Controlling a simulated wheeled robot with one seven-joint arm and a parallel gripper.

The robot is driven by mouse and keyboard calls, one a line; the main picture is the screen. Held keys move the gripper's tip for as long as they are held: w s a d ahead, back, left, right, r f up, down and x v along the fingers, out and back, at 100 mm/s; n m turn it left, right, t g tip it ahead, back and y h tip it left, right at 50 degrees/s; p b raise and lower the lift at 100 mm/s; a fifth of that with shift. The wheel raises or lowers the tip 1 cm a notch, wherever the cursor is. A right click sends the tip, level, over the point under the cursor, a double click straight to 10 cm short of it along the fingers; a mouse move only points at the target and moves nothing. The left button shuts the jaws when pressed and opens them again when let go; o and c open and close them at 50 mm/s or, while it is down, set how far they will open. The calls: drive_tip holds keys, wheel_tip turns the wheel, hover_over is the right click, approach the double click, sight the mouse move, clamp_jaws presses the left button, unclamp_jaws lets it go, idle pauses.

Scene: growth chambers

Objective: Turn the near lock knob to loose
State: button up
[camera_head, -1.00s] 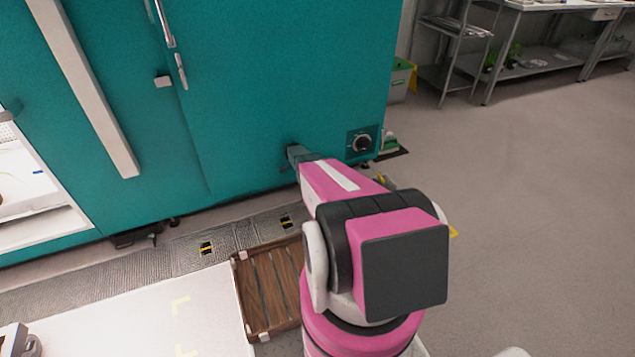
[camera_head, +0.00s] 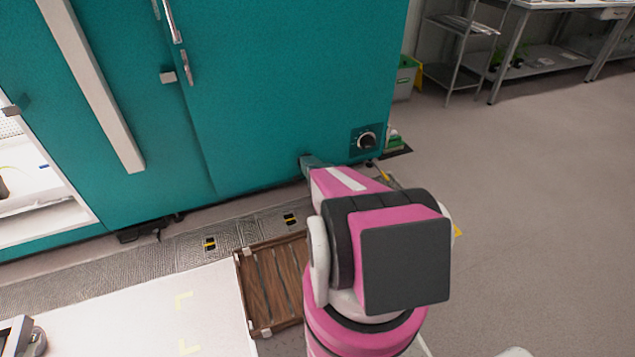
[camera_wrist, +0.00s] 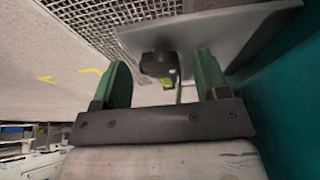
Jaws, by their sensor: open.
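My gripper (camera_head: 306,160) is low in front of the teal cabinet (camera_head: 295,80), near its bottom edge; my arm hides part of this area. In the wrist view my gripper (camera_wrist: 161,62) is open, with two green fingers apart. A dark knob-like part (camera_wrist: 158,64) with a yellow-green mark shows between and beyond the fingers, beside a grey plate (camera_wrist: 215,32). No contact with the fingers is visible. I cannot tell whether it is the near lock knob, or its turn position.
A metal grating (camera_head: 240,238) with black-and-yellow marked spots runs along the cabinet foot. A brown slatted wooden piece (camera_head: 270,285) lies in front of it. A white surface (camera_head: 130,310) fills the lower left. The floor (camera_head: 530,190) at right is open.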

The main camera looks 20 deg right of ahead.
drive_tip(key=c, duration=0.9)
drive_tip(key=shift+c, duration=0.2)
drive_tip(key=shift+s+n, duration=0.1)
drive_tip(key=shift+n, duration=0.3)
drive_tip(key=n+t, duration=0.1)
drive_tip(key=n, duration=0.1)
drive_tip(key=n+t, duration=0.1)
drive_tip(key=n, duration=0.1)
drive_tip(key=shift+s+n+y, duration=0.2)
drive_tip(key=shift+n+y, duration=0.1)
drive_tip(key=n, duration=0.2)
drive_tip(key=n+t+y, duration=0.1)
drive_tip(key=n, duration=0.2)
drive_tip(key=shift+d+y, duration=0.1)
drive_tip(key=shift+y, duration=0.2)
drive_tip(key=shift+n, duration=0.3)
drive_tip(key=o, duration=0.9)
drive_tip(key=shift+o, duration=0.2)
drive_tip(key=shift+s+r, duration=0.1)
drive_tip(key=shift+r, duration=0.05)
